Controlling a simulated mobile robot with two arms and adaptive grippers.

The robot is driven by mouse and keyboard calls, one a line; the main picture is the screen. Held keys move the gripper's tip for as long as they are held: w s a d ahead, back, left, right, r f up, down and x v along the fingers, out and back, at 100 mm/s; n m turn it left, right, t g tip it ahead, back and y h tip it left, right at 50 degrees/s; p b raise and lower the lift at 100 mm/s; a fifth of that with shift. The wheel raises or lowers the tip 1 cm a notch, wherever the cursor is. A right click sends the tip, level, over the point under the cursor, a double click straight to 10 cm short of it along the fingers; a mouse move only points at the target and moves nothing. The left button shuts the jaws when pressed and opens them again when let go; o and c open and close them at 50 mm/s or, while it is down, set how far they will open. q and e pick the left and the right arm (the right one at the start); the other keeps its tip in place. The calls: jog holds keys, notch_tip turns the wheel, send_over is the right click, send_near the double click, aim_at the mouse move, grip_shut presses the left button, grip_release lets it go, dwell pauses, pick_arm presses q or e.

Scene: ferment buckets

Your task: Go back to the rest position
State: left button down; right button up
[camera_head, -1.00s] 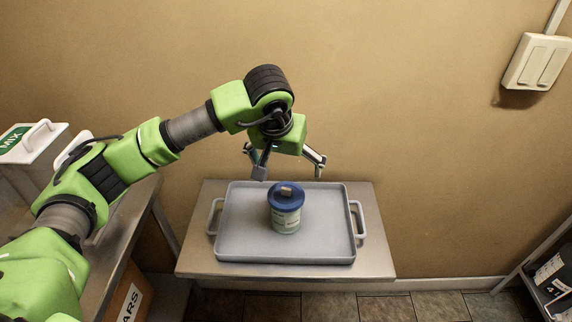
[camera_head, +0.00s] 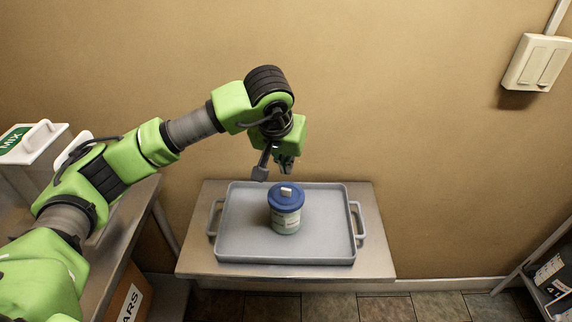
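My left gripper (camera_head: 286,164) is above the back edge of a grey tray (camera_head: 240,247), with its fingers together and nothing seen between them. A small jar with a blue lid (camera_head: 286,197) and a pale green label stands upright near the middle of the tray. The gripper is apart from the jar, above and behind it. My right gripper is not in view.
The tray sits on a metal table (camera_head: 384,262) against a tan wall. At the left are a counter and a white bin marked MIX (camera_head: 30,143), with a cardboard box (camera_head: 128,296) below. A shelf (camera_head: 528,280) stands at the right edge.

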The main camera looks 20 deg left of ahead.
aim_at(286, 189)
pick_arm(q)
jog(key=shift+f, duration=0.15)
dwell(0.4)
jog(key=shift+f+b, duration=2.3)
jog(key=shift+f, duration=0.1)
jog(key=shift+r+p, duration=1.7)
jog(key=shift+r, duration=1.8)
jog(key=shift+f, duration=0.1)
